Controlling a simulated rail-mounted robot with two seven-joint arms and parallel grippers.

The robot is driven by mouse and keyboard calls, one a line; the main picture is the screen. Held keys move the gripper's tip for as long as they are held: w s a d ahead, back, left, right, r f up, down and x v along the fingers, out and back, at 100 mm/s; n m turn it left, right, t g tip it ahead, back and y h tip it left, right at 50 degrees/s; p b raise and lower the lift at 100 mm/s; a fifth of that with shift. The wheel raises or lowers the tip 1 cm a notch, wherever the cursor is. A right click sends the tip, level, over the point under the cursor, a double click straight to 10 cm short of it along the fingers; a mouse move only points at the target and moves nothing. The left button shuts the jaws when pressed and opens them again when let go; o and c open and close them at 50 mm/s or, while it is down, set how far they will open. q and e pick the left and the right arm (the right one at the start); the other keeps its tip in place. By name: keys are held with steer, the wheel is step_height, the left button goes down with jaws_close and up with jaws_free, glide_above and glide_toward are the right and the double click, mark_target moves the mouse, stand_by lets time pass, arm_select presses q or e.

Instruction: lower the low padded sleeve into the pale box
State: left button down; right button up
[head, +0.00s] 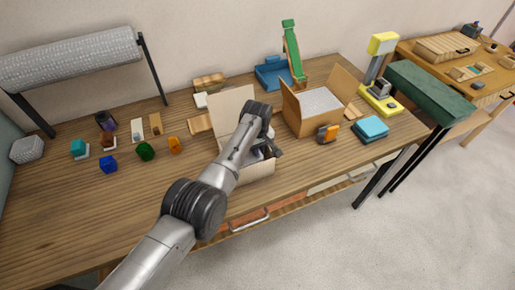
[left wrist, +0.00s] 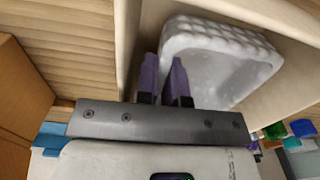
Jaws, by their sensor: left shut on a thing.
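The pale box (head: 256,172) stands open near the table's front edge, its back flap (head: 231,108) raised. My left gripper (head: 266,150) points down into its opening. In the left wrist view, the gripper's purple fingers (left wrist: 165,82) are shut on one wall of the low padded sleeve (left wrist: 222,45), a white, quilted, open-topped piece. The sleeve appears between the pale box's walls, one of which shows at the upper right (left wrist: 283,18). I cannot tell whether it touches the bottom. In the head view my arm mostly hides the sleeve. My right gripper is not seen.
A brown box (head: 308,122) with padding inside stands just right of the pale box. An orange item (head: 327,133) and a teal stack (head: 370,129) lie near it. Several small coloured pieces stand left, including a green one (head: 145,151). The table's front left is clear.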

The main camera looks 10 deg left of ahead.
arm_select(q)
steer(key=shift+f+b, duration=0.35)
steer(key=shift+f, duration=0.1)
stand_by(0.4)
steer(key=c, duration=1.2)
jaws_free()
steer(key=shift+o, duration=0.2)
steer(key=shift+r, duration=0.1)
